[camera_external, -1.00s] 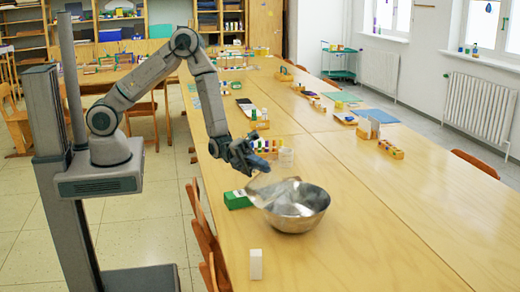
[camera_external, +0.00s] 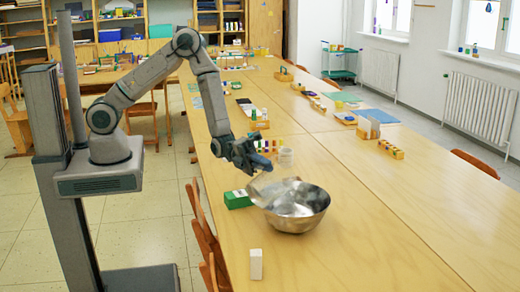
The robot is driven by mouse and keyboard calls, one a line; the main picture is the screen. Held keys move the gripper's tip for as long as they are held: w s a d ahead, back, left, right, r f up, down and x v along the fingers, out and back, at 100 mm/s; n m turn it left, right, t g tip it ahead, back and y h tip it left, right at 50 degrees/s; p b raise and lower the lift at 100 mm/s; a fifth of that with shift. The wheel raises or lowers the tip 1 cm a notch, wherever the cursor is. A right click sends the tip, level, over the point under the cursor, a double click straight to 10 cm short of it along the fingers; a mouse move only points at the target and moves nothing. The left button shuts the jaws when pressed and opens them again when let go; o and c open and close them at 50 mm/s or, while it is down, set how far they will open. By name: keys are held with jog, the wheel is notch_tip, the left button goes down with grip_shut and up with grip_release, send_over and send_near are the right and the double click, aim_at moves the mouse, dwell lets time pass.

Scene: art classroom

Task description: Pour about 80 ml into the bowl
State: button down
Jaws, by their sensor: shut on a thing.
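A wide metal bowl (camera_external: 298,219) stands upright on the near part of the long wooden table. My gripper (camera_external: 264,166) is above and to the left of the bowl, shut on a clear see-through container (camera_external: 266,188). The container is tilted, with its lower end over the bowl's left rim. Its outline is faint, and I cannot tell how much it holds or whether liquid is flowing. The inside of the bowl is partly hidden behind the container.
A green box (camera_external: 238,199) lies just left of the bowl. A small white block (camera_external: 256,264) stands near the table's front left. The table (camera_external: 400,230) right of the bowl is clear.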

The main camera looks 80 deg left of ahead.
aim_at(253, 184)
jog(key=shift+w+a, duration=0.1)
jog(key=shift+w, duration=0.1)
jog(key=s+m+b, duration=0.1)
jog(key=s+d+f+m+b, duration=0.1)
jog(key=m, duration=0.1)
jog(key=s+m+b, duration=0.1)
jog(key=s+b, duration=0.1)
jog(key=shift+d+f, duration=0.15)
jog(key=shift+d, duration=0.25)
jog(key=shift+m+g, duration=0.3)
jog(key=shift+m, duration=0.3)
jog(key=shift+s+d+f+m+b, duration=0.1)
jog(key=shift+s+d+m+b, duration=0.15)
jog(key=shift+s+m+b, duration=0.45)
jog(key=shift+w, duration=0.2)
jog(key=shift+f+b, duration=0.1)
jog(key=shift+b, duration=0.3)
